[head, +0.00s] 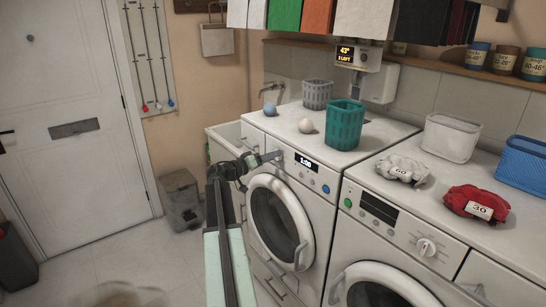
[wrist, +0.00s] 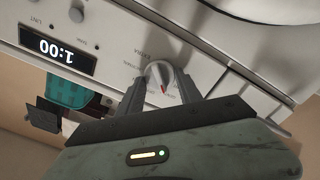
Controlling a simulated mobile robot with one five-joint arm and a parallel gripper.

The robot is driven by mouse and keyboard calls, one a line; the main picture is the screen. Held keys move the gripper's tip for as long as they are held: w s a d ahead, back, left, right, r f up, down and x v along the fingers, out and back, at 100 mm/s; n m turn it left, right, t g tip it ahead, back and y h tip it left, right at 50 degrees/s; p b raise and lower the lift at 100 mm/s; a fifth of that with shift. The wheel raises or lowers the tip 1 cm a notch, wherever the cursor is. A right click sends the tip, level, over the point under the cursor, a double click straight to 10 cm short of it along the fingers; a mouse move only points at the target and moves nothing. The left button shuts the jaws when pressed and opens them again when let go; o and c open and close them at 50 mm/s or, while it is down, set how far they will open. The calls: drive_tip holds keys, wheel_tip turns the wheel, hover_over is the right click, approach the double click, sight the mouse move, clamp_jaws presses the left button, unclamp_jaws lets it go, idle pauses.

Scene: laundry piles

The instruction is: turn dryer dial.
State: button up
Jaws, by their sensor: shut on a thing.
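The left machine (head: 318,212) has a lit panel display (head: 306,162) reading 1:00, which is upside down in the wrist view (wrist: 54,49). Its dial (wrist: 159,72) is a grey knob with a red mark, left of the display in the head view. My gripper (wrist: 160,88) has one finger on each side of the dial and is shut on it. In the head view my gripper (head: 268,158) reaches the left end of the panel and hides the dial.
A second machine (head: 392,230) with a white dial (head: 427,246) stands to the right. On top are a teal basket (head: 345,125), a grey basket (head: 317,94), two balls, white laundry (head: 402,169) and red laundry (head: 477,203). A bin (head: 181,200) stands by the wall.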

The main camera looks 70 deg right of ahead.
drive_tip(key=shift+a, duration=0.1)
drive_tip(key=o, duration=1.3)
drive_tip(key=v, duration=0.7)
drive_tip(key=shift+w+a, duration=0.2)
drive_tip(key=shift+a, duration=0.15)
